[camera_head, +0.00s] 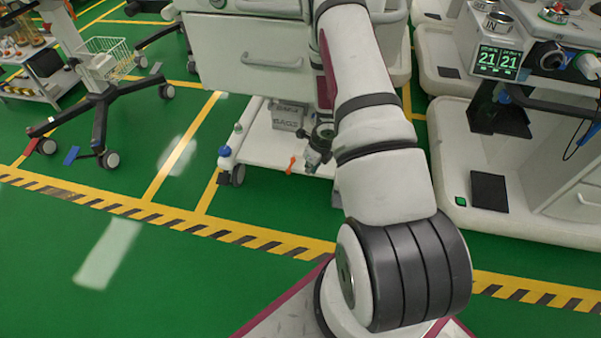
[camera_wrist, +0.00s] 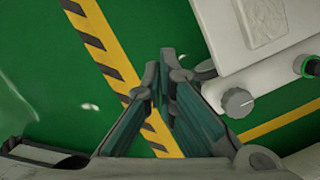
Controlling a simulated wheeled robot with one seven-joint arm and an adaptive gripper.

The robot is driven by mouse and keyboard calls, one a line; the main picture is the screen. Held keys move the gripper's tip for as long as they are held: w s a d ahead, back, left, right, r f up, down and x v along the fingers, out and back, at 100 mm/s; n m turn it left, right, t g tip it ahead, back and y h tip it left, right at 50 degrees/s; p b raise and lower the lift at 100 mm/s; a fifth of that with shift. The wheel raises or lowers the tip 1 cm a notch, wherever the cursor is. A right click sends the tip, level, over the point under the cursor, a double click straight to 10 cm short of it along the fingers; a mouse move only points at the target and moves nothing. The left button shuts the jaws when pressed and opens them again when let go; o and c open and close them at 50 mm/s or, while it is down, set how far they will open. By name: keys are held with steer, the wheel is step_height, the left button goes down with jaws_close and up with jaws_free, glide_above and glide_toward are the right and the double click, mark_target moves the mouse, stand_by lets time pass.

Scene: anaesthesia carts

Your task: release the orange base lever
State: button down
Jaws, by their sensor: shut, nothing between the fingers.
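The orange base lever (camera_head: 291,164) sticks out at the front edge of the middle cart's low white base (camera_head: 262,148). My gripper (camera_head: 310,168) is low in front of that base, just right of the lever in the head view. In the wrist view my gripper (camera_wrist: 166,68) is shut and empty, its fingers pointing over the green floor. There the base (camera_wrist: 262,55) shows at the upper right, with a grey round knob (camera_wrist: 238,102) near its corner. I cannot make out the orange lever in the wrist view. Whether my gripper touches it is unclear.
A drawer front (camera_head: 255,65) with a handle is above the base. A blue-topped caster (camera_head: 225,152) is at its left corner. A white cart (camera_head: 490,195) with display stands close on the right. A wheeled stand (camera_head: 98,110) is at left. Open green floor lies front left.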

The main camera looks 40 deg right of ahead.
mark_target(290, 166)
steer(key=w+a+f+b, duration=0.1)
steer(key=w+f, duration=0.5)
steer(key=f, duration=0.3)
steer(key=shift+f, duration=0.2)
steer(key=shift+a, duration=0.1)
steer(key=shift+w, duration=0.15)
stand_by(0.3)
steer(key=shift+a+m, duration=0.2)
steer(key=shift+m, duration=0.3)
